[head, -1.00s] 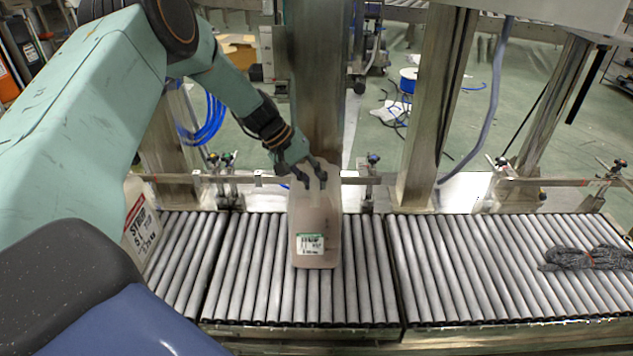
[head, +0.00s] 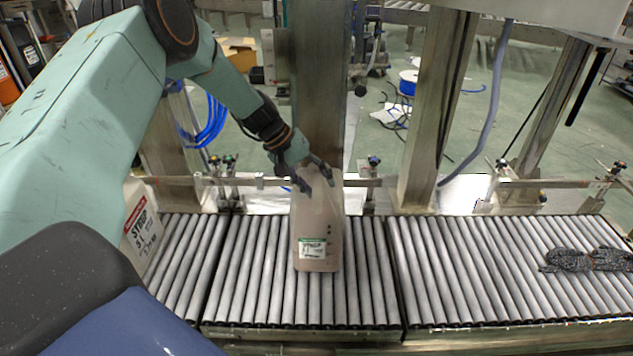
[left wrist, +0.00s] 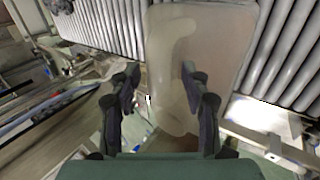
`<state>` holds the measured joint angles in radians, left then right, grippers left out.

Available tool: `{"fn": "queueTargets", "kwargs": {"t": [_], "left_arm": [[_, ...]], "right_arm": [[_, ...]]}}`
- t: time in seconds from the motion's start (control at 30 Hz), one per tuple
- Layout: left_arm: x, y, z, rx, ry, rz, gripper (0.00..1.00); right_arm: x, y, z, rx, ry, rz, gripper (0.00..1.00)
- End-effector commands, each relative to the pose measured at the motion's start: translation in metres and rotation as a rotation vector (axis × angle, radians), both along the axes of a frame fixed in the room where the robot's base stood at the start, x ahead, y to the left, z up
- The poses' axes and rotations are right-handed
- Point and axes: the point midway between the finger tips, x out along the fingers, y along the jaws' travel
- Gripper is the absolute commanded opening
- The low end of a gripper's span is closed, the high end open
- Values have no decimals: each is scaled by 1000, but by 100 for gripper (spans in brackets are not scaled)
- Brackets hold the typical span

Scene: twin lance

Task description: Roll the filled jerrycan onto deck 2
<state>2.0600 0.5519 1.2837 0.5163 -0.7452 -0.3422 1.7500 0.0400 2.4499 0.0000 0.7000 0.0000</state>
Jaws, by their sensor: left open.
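The filled jerrycan (head: 318,228) is a translucent bottle with pinkish-brown contents and a white label. It is on the middle roller section (head: 260,280), its labelled face toward me. My left gripper (head: 316,184) is at its top end, with dark fingers spread apart. In the left wrist view, the jerrycan's pale handle end (left wrist: 170,60) lies between and beyond the fingers of the open left gripper (left wrist: 160,85). The right finger overlaps the jerrycan in the picture; I cannot tell whether it touches. My right gripper is not in view.
Another jerrycan (head: 143,225) labelled SYRUP stands on the left roller section, partly hidden by my arm. Dark grey gloves (head: 585,260) lie on the right roller section (head: 470,275). A metal rail and upright posts (head: 425,120) stand behind the rollers.

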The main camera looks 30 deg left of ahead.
Motion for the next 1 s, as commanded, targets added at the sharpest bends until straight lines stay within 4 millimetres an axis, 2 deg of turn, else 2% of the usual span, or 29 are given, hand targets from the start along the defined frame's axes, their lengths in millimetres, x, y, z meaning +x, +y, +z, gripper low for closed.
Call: {"fn": "queueTargets", "kwargs": {"t": [0.13,0.17,0.33,0.8,1.0], "left_arm": [[-1,1,0,-1,1,0,47],[-7,0,-8,-1,17,-2,47],[-6,4,2,-3,10,1,47],[-29,46,79,-4,-1,2,47],[-35,56,96,-2,0,0,47]], "right_arm": [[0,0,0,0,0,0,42],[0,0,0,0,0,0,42],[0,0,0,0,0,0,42],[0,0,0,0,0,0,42],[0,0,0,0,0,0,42]]}}
